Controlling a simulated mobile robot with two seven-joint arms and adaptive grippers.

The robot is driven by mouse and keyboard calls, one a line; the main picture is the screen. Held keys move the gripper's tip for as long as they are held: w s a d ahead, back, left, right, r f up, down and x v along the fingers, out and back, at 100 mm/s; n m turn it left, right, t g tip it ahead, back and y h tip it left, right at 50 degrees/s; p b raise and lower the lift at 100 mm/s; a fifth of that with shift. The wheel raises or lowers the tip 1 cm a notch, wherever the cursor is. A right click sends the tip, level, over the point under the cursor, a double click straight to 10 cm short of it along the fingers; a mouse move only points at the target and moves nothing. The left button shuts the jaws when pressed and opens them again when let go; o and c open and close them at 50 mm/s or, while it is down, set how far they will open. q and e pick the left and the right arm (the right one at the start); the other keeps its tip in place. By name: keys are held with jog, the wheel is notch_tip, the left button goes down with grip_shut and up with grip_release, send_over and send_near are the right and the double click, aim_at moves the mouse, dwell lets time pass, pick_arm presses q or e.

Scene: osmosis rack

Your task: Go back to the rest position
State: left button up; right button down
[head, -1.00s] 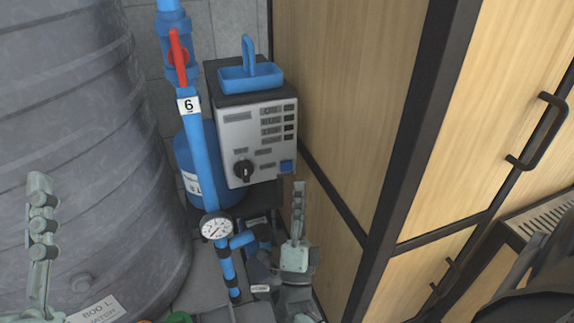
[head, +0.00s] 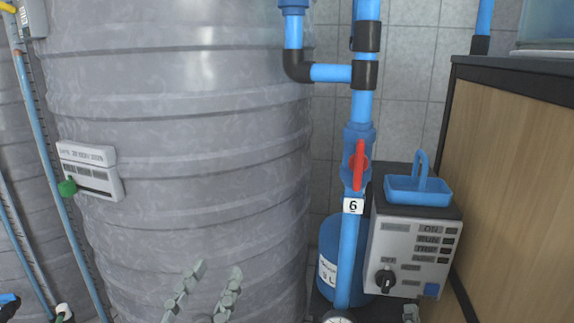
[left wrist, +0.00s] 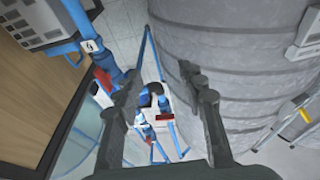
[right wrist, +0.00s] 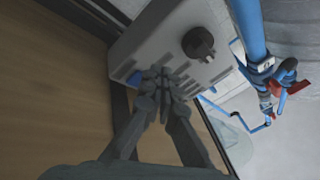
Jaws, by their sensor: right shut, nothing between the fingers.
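My left gripper (head: 208,280) is at the bottom of the head view, in front of the big grey tank. Its two fingers stand apart with nothing between them, and the left wrist view shows the same gap (left wrist: 163,84). My right gripper (head: 410,314) barely shows at the bottom edge of the head view, below the control box. In the right wrist view its fingertips (right wrist: 160,80) meet and hold nothing. They appear in front of the grey control box (right wrist: 180,40), near its black knob; whether they touch it I cannot tell.
The ribbed grey tank (head: 180,130) fills the left. A blue pipe (head: 347,250) with a red valve handle (head: 358,165) runs beside the control box (head: 408,250). A blue tray (head: 418,190) sits on top of the box. A wooden cabinet (head: 510,190) borders the right.

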pick_arm(q)
jog(key=a+f+g+y+p, duration=0.2)
jog(key=a+f+g, duration=0.15)
jog(key=f, duration=0.55)
jog(key=a+f+g+y+p, duration=0.25)
jog(key=f+g, duration=0.25)
jog(key=f, duration=0.5)
pick_arm(e)
jog(key=s+a+f+n+g+y, duration=0.2)
jog(key=a+f+n+g+y, duration=0.4)
jog(key=f+n+g+y, duration=0.4)
pick_arm(q)
jog(key=s+a+f+n+g+y+p, duration=0.2)
jog(key=s+a+f+g, duration=0.6)
jog(key=s+a+f, duration=0.4)
jog(key=shift+s+f+g+y+p, duration=0.4)
jog(key=shift+s+y+p, duration=0.35)
jog(key=shift+p, duration=0.4)
pick_arm(e)
jog(key=s+d+f+n+g+h, duration=0.1)
jog(key=s+d+n+g+h, duration=0.1)
jog(key=s, duration=0.7)
jog(key=s+d+f+n+g+h, duration=0.2)
jog(key=s+d+n+g+h, duration=0.1)
jog(key=s+g, duration=0.4)
jog(key=shift+s+d+n, duration=0.6)
jog(key=shift+s+n, duration=0.1)
jog(key=shift+s, duration=0.45)
pick_arm(q)
jog(key=shift+w, duration=0.1)
